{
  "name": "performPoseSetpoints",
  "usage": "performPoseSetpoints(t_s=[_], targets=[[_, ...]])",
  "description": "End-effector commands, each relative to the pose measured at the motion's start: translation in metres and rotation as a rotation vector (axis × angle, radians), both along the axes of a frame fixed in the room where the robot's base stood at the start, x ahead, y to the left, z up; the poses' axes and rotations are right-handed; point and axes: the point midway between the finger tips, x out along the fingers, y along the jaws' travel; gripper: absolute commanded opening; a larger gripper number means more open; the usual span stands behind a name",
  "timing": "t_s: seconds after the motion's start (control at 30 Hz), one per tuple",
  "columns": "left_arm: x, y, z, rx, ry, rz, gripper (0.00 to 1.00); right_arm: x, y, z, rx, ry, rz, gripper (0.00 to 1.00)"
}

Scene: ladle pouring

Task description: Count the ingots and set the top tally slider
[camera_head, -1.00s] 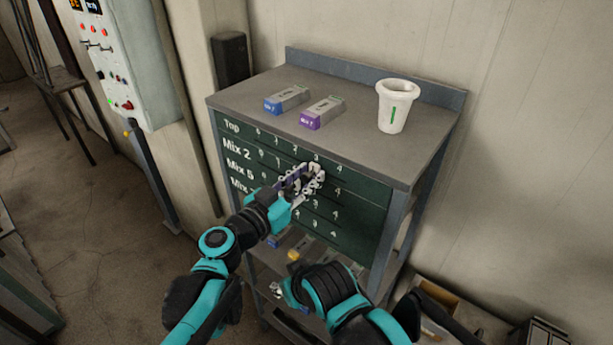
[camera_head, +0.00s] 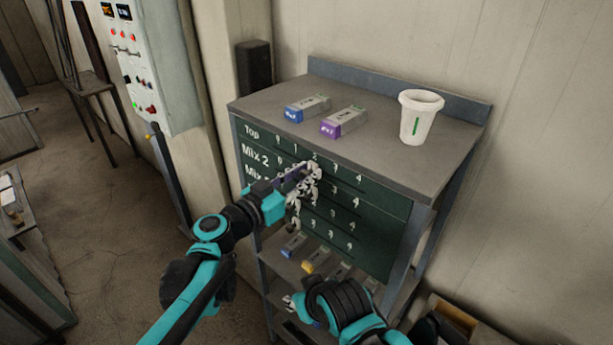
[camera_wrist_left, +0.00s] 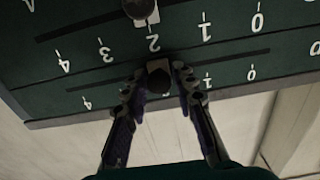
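The dark green tally board (camera_head: 385,240) has rows labelled Top, Mix 2 and more, with numbers 0 to 4. My left gripper (camera_head: 308,178) is at the board's upper rows. In the left wrist view, which shows the board upside down, its two fingers straddle the top slider knob (camera_wrist_left: 158,80), with narrow gaps beside it. That knob stands around the 2 position. Another slider knob (camera_wrist_left: 138,8) sits near 2 in the row below. A blue-ended ingot (camera_head: 307,109) and a purple-ended ingot (camera_head: 344,121) lie on the cabinet top. My right gripper (camera_head: 291,302) is low, mostly hidden.
A white cup (camera_head: 419,117) with a green stripe stands on the right of the cabinet top (camera_head: 385,160). More ingots (camera_head: 316,261) lie on the shelf below the board. A control panel (camera_head: 140,75) is on the left wall. An open box (camera_head: 450,318) is at lower right.

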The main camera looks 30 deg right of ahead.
Motion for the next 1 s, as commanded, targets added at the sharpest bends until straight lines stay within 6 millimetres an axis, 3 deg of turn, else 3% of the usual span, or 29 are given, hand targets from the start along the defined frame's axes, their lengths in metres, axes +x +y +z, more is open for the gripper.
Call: performPoseSetpoints(t_s=[0.43, 0.8, 1.0], targets=[[-0.003, 0.009, 0.0, 0.0, 0.0, 0.002, 0.41, 0.0, 0.0, 0.0, 0.0, 0.0, 0.0, 0.4], [-0.031, 0.079, 0.0, 0.0, 0.0, 0.004, 0.41, 0.0, 0.0, 0.0, 0.0, 0.0, 0.0, 0.4], [-0.043, 0.105, 0.0, 0.0, 0.0, 0.002, 0.41, 0.0, 0.0, 0.0, 0.0, 0.0, 0.0, 0.4]])
